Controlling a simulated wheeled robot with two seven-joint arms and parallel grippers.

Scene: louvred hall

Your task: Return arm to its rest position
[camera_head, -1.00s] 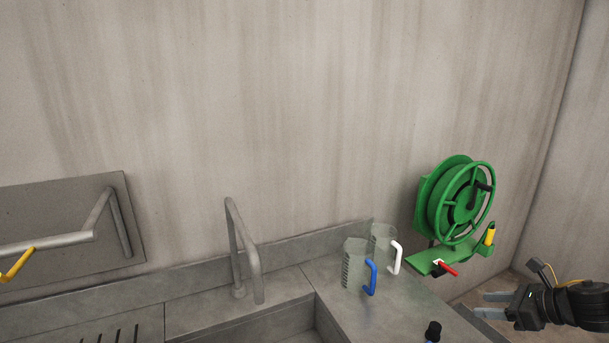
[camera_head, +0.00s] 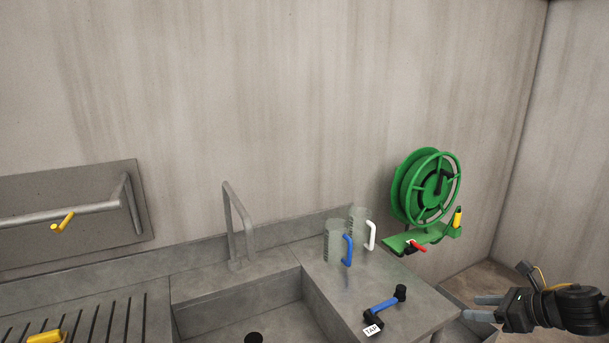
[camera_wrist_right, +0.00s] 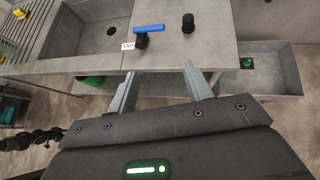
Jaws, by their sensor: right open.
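My right gripper (camera_head: 482,308) shows at the lower right of the head view, beyond the right end of the counter. Its fingers are apart with nothing between them. In the right wrist view the two open fingers (camera_wrist_right: 160,92) point toward the counter edge, and the gap is empty. My left gripper is not in view.
A grey counter (camera_head: 340,295) holds a sink (camera_head: 230,320), a tap (camera_head: 240,225), two clear jugs with blue (camera_head: 348,250) and white (camera_head: 371,236) handles, and a blue-handled TAP fitting (camera_head: 385,305). A green hose reel (camera_head: 426,190) hangs on the wall. A low trough (camera_wrist_right: 265,75) lies right.

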